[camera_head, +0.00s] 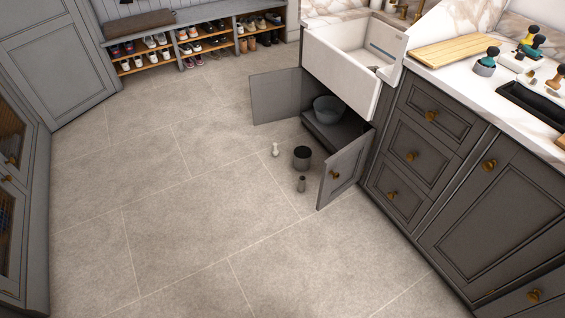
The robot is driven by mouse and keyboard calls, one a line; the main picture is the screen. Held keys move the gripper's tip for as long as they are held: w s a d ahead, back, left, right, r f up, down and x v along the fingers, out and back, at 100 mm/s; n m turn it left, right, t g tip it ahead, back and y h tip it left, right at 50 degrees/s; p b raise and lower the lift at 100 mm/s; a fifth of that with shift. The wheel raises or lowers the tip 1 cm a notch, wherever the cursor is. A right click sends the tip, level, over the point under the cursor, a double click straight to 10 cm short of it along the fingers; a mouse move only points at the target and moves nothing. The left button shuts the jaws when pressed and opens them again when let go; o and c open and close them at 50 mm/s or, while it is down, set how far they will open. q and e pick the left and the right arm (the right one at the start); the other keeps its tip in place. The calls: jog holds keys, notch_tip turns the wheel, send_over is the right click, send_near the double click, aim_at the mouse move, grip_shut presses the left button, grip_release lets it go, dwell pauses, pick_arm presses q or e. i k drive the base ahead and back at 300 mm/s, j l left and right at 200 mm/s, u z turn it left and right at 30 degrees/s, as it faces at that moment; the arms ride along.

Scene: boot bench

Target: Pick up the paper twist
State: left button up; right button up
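I cannot surely pick out the paper twist at this size. A small white, narrow-waisted item (275,150) stands on the tiled floor in front of the open sink cabinet; it may be the twist, but I cannot tell. A dark round pot (302,157) stands to its right, and a small grey-brown upright item (301,184) stands below the pot. Small pale items (555,81) also lie on the countertop at the right, too small to name. Neither of my grippers is in view.
The sink cabinet's left door (276,95) and right door (343,170) stand open, with a grey bowl (327,109) inside. A wooden board (452,50) and teal-topped items (486,63) are on the counter. A shoe bench (190,20) stands at the back. The middle floor is clear.

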aim_at(275, 152)
jog(key=i+j, duration=0.3)
jog(key=i, duration=0.15)
jog(key=i+z, duration=0.1)
jog(key=z, duration=0.4)
jog(key=i+j+z, duration=0.4)
jog(key=j, duration=0.25)
jog(key=i+j+z, duration=0.2)
jog(key=i+j, duration=0.15)
jog(key=i+j+z, duration=0.2)
jog(key=j, duration=0.3)
